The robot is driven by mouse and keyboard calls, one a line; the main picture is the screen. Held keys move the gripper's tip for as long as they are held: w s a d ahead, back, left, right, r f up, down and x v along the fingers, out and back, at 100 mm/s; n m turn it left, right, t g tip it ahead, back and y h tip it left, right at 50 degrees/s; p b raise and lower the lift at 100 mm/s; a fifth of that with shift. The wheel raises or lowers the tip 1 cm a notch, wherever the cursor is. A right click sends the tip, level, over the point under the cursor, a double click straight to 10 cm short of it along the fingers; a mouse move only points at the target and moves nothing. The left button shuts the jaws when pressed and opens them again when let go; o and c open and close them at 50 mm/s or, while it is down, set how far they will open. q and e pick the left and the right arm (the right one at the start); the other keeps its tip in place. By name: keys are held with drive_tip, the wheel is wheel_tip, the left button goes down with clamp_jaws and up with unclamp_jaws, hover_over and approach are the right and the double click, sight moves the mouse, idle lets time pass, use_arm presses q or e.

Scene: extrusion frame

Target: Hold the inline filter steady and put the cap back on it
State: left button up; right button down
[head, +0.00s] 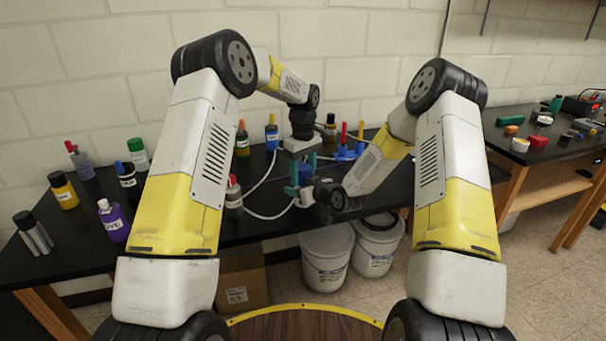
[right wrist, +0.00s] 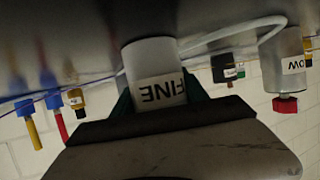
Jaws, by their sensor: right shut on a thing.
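The inline filter is a white cylinder (right wrist: 152,62) labelled FINE, large in the upside-down right wrist view. My right gripper (right wrist: 158,98) is shut on the filter, with a teal finger on each side. In the head view the filter is small and partly covered by my right wrist. My left gripper (head: 302,172) points down just above this spot. Its teal fingers stand apart with a small blue piece (head: 305,173) between them, which looks like the cap. The filter's end behind my right gripper is hidden, and the gap between cap and filter cannot be judged.
White tubing (head: 268,215) runs over the black bench (head: 265,235). Blue-based holders (head: 345,152) are at right. White buckets (head: 326,262) stand below the bench.

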sight(303, 166)
use_arm(q)
drive_tip(key=c, duration=0.5)
drive_tip(key=m, duration=0.7)
drive_tip(key=o, duration=1.6)
drive_tip(key=shift+r, duration=2.25)
drive_tip(key=shift+c, duration=0.3)
